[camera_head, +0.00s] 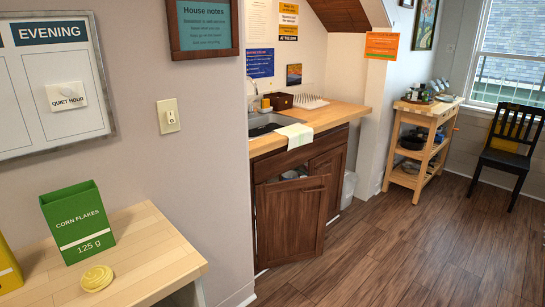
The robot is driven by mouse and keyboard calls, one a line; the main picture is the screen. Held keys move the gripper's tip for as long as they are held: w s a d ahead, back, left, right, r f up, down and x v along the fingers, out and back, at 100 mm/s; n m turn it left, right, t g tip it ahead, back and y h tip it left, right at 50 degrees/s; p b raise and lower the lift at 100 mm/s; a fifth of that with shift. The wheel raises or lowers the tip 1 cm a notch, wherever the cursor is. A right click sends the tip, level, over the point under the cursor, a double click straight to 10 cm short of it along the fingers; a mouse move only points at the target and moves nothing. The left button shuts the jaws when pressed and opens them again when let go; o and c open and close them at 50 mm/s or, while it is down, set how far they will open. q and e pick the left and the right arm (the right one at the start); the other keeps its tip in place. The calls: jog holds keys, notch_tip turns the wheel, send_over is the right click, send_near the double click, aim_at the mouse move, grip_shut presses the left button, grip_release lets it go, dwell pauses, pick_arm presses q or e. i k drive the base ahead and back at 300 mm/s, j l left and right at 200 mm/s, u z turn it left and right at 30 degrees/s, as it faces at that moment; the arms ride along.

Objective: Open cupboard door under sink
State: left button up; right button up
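The sink cupboard (330,172) is dark brown wood and stands under a light wooden worktop with a grey sink (268,124). Its left door (291,216) appears to stand partly open, angled out over the floor. Through a gap above its top edge, pale items (293,174) show inside; I cannot tell what they are. The rest of the inside is hidden behind the door. Neither of my grippers is in view.
A light wooden table (150,250) with a green corn flakes box (78,222) stands at the near left. A wooden cart (415,145) and a dark chair (508,150) stand at the right. The wooden floor (410,245) in front is clear. A white towel (297,135) lies over the worktop edge.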

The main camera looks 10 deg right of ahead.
aim_at(291, 215)
jog(key=i+l, duration=0.25)
jog(key=i, duration=0.15)
jog(key=i+l, duration=0.25)
jog(key=i, duration=0.2)
jog(key=i+l, duration=0.25)
jog(key=i, duration=0.15)
